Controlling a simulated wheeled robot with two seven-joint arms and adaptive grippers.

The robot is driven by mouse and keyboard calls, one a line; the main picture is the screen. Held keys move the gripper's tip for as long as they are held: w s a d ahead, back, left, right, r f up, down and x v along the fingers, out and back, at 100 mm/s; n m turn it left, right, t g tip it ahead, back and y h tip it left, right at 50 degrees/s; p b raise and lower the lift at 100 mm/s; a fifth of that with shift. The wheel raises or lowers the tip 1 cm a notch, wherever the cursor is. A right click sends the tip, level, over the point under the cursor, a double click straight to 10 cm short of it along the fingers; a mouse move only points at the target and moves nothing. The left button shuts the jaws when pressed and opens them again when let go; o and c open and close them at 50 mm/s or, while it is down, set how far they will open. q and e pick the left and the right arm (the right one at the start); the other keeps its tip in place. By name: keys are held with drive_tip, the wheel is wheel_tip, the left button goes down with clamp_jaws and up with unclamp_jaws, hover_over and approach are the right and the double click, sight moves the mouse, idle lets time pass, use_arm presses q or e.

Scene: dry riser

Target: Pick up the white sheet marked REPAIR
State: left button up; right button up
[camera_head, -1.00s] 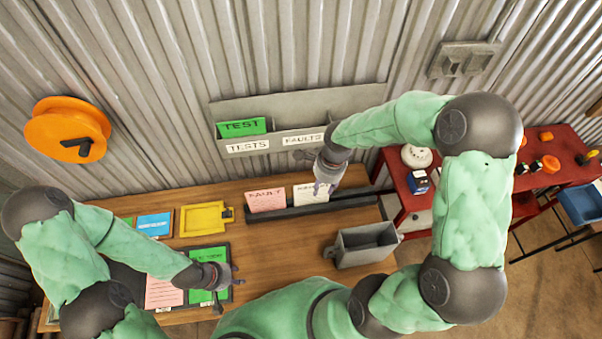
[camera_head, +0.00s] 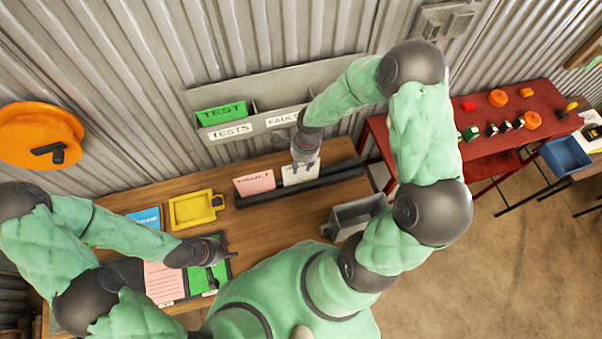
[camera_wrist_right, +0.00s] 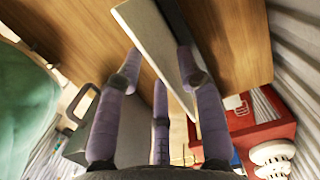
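The white sheet (camera_head: 297,178) stands upright in the dark rack (camera_head: 330,178) on the wooden bench, to the right of the pink FAULT sheet (camera_head: 254,184). Its lettering is mostly hidden by my right gripper (camera_head: 304,160). In the right wrist view the pale sheet (camera_wrist_right: 152,38) lies between the spread fingers of my right gripper (camera_wrist_right: 160,65). One finger is close to its right face, while a gap shows on the left; contact is unclear. My left gripper (camera_head: 222,250) is over the green sheet (camera_head: 205,278) on the board; its finger opening is too small to judge.
A grey wall holder (camera_head: 265,122) with TESTS and FAULTS labels holds a green TEST card (camera_head: 221,112). A grey bin (camera_head: 354,218) stands right of the rack's front. A yellow tray (camera_head: 196,208) lies on the bench. A red table (camera_head: 485,140) stands right.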

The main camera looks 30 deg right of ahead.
sight(300, 168)
drive_tip(key=shift+w+a+f, duration=0.1)
drive_tip(key=shift+w+f, duration=0.05)
drive_tip(key=shift+f, duration=1.4)
clamp_jaws()
drive_tip(key=shift+r, duration=0.1)
